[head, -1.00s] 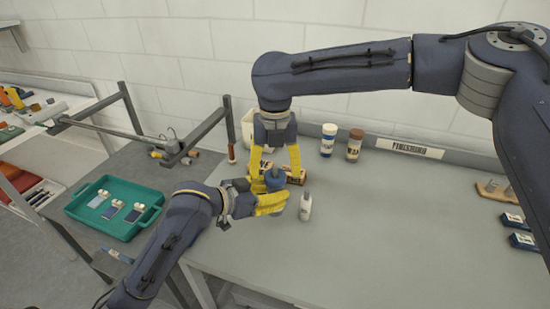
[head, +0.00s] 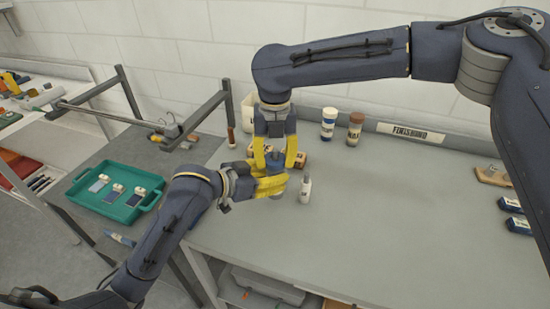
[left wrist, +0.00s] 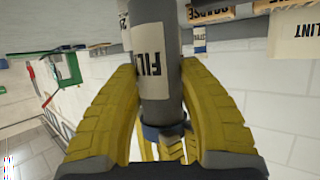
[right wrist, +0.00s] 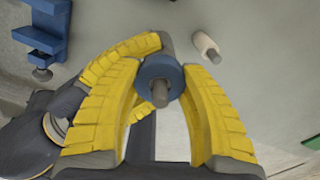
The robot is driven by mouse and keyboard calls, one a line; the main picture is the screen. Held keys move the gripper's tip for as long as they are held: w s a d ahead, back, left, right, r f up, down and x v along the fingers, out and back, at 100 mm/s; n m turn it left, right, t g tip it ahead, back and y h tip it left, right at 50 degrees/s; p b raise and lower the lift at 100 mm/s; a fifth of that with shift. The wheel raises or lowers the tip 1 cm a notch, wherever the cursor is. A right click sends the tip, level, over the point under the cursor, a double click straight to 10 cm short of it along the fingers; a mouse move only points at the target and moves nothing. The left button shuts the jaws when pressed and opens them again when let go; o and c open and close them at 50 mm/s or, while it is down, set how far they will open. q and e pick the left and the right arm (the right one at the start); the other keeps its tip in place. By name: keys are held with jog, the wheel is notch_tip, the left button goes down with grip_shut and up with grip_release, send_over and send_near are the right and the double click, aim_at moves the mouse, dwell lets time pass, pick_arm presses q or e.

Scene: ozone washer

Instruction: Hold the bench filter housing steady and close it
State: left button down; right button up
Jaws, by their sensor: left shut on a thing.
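The filter housing is a grey upright cylinder with a cream label, best seen in the left wrist view (left wrist: 158,65). My left gripper (head: 278,183) is shut around it from the left side, above the bench. The blue cap (right wrist: 160,72) with a grey centre stub sits at the top of the housing; whether it is fully seated cannot be told. My right gripper (right wrist: 163,70) points down from above, its yellow fingers on either side of the cap. The fingertips are very close to the cap's rim; contact is unclear. The cap also shows in the head view (head: 277,157).
A small white bottle (head: 305,190) stands just right of the housing. Cardboard boxes (head: 298,161) lie behind the grippers. A green tray (head: 128,212) is at left. The bench's right-centre is clear.

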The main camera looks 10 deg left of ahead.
jog(key=c, duration=0.6)
jog(key=m, duration=0.6)
jog(key=shift+m, duration=0.4)
jog(key=m, duration=2)
jog(key=shift+f+m, duration=0.1)
jog(key=shift+m, duration=0.2)
jog(key=o, duration=1.3)
